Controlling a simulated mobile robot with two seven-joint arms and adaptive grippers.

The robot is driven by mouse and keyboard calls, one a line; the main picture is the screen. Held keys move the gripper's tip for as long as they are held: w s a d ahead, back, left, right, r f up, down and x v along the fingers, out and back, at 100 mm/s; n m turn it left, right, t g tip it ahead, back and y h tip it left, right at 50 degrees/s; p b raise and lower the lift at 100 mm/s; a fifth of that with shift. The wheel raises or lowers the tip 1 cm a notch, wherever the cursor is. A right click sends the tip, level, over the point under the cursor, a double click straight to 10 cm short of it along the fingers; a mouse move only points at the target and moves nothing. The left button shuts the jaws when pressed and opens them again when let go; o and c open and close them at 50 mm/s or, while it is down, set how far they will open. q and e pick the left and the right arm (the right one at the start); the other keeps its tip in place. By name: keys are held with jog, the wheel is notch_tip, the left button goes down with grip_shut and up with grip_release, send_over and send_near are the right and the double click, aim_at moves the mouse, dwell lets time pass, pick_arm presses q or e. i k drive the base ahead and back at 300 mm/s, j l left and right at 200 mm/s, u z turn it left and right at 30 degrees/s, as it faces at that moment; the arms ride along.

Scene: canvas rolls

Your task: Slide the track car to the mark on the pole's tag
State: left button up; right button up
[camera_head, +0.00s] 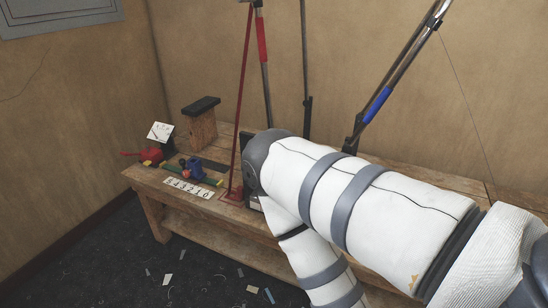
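On the left end of the wooden bench, a small blue piece (196,168), which looks like the track car, sits on a green and dark track (208,180). A white strip with numerals (189,188) lies along the track's near side. A white card with dark marks (160,132) stands tilted behind the track; I cannot tell whether it is the pole's tag, and its marks are too small to read. A thin red pole (241,105) rises right of the track from a red base (234,196). My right arm comes in from the right; neither gripper shows.
The wooden bench (155,181) runs along the wall, its right part hidden by my arm. A red object (150,155) and a black-topped wooden block (200,125) stand near the track. A pole with a blue band (377,104) leans behind. Scraps litter the floor.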

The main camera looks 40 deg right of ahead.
aim_at(192, 167)
jog(key=z, duration=0.65)
jog(key=i+z, duration=0.25)
jog(key=i, duration=0.3)
jog(key=i+j+z, duration=0.25)
jog(key=i, duration=0.35)
jog(key=i+j+z, duration=0.1)
jog(key=i+z, duration=0.15)
jog(key=i, duration=0.3)
